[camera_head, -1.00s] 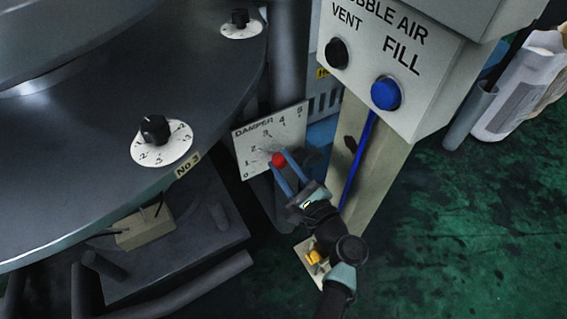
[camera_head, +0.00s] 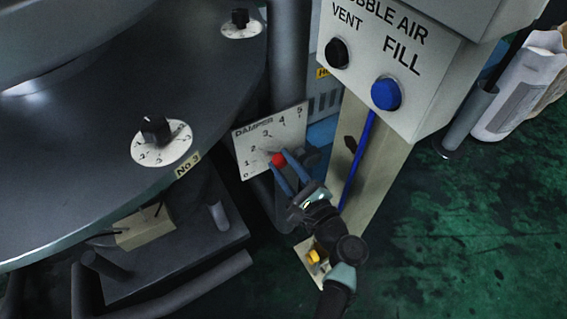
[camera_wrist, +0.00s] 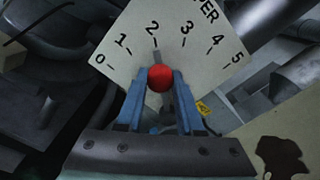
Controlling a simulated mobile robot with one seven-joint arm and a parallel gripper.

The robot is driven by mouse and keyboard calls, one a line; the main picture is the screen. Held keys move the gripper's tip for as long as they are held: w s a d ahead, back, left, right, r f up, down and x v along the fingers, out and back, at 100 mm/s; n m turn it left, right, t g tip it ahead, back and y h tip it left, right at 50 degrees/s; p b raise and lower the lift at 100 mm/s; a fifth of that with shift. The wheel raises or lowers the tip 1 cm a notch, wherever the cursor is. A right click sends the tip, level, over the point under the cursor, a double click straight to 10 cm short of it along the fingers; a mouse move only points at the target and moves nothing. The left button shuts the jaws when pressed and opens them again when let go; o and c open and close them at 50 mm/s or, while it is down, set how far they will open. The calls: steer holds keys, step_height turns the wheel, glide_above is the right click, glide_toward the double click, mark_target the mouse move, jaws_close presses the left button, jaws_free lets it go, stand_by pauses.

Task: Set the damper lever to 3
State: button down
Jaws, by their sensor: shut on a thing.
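The damper plate (camera_head: 287,142) is a pale plate numbered 0 to 5, and it also fills the top of the wrist view (camera_wrist: 185,60). Its lever has a red round knob (camera_head: 278,160), seen closer in the wrist view (camera_wrist: 160,77). My gripper (camera_head: 281,165) reaches the plate from the lower right. Its two blue fingers (camera_wrist: 160,84) are shut on the red knob, one on each side.
A grey column box (camera_head: 395,60) with a black VENT knob (camera_head: 337,53) and a blue FILL knob (camera_head: 386,93) stands right of the plate. The round dark table (camera_head: 90,170) with dials is at left. Green floor (camera_head: 480,220) is open at right.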

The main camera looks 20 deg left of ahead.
steer(key=shift+w+d+r+m+p, duration=0.25)
steer(key=shift+r+m+p, duration=0.45)
steer(key=shift+p, duration=0.3)
steer(key=shift+w+d+r+m+p, duration=0.25)
steer(key=shift+w+m+p, duration=0.1)
steer(key=shift+m+p, duration=0.4)
steer(key=shift+w+d+m, duration=0.1)
steer(key=shift+d+m, duration=0.05)
steer(key=shift+m, duration=0.2)
steer(key=c, duration=0.5)
jaws_free()
steer(key=shift+c, duration=0.2)
steer(key=p+v, duration=0.1)
steer(key=v, duration=1.2)
